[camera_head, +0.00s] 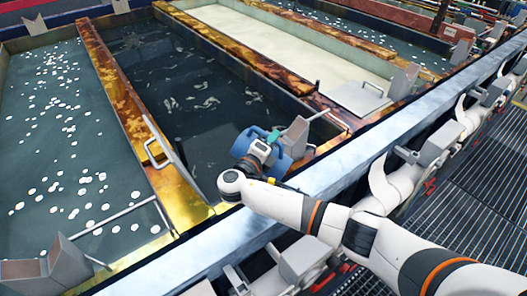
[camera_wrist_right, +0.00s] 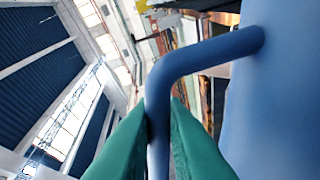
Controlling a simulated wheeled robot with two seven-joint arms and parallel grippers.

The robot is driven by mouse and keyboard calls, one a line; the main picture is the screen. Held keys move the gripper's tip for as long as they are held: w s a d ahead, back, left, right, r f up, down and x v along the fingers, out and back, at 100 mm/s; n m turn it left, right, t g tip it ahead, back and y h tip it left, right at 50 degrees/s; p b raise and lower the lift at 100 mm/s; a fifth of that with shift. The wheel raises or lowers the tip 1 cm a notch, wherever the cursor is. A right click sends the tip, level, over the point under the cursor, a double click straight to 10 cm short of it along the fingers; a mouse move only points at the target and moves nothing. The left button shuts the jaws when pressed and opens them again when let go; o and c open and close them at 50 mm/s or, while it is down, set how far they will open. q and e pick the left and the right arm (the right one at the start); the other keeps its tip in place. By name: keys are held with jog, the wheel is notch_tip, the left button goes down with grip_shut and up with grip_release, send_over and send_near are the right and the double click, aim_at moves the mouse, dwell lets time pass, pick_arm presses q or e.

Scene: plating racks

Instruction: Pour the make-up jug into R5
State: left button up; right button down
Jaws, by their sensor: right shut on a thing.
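The blue make-up jug (camera_head: 243,143) is over the near end of a dark liquid tank (camera_head: 205,122) in the head view. My right gripper (camera_head: 270,138) is shut on the jug's handle. In the right wrist view, the green fingers of my right gripper (camera_wrist_right: 163,135) close around the blue handle (camera_wrist_right: 205,52), with the jug body (camera_wrist_right: 280,95) at the right. The jug's mouth and contents are hidden, and I cannot tell its tilt. I see no readable R5 label. My left gripper is not in view.
A tank with floating white discs (camera_head: 75,150) lies at the left, and a pale tank (camera_head: 290,45) at the right. Stained dividers (camera_head: 120,110) separate them. A metal front rail (camera_head: 340,165) runs below my right arm. A grey bracket (camera_head: 296,135) stands close beside the jug.

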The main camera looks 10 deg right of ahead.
jog(key=shift+s+d+r+m, duration=0.1)
jog(key=shift+s+d+m, duration=0.4)
jog(key=shift+m, duration=0.35)
jog(key=shift+s+d+r+m, duration=0.1)
jog(key=shift+s+d+m, duration=0.35)
jog(key=shift+m, duration=0.4)
jog(key=m, duration=0.1)
jog(key=f+m, duration=0.1)
jog(key=shift+s+d+m+b, duration=0.3)
jog(key=shift+d+m, duration=0.1)
jog(key=shift+s+d+m, duration=0.1)
jog(key=shift+m, duration=0.2)
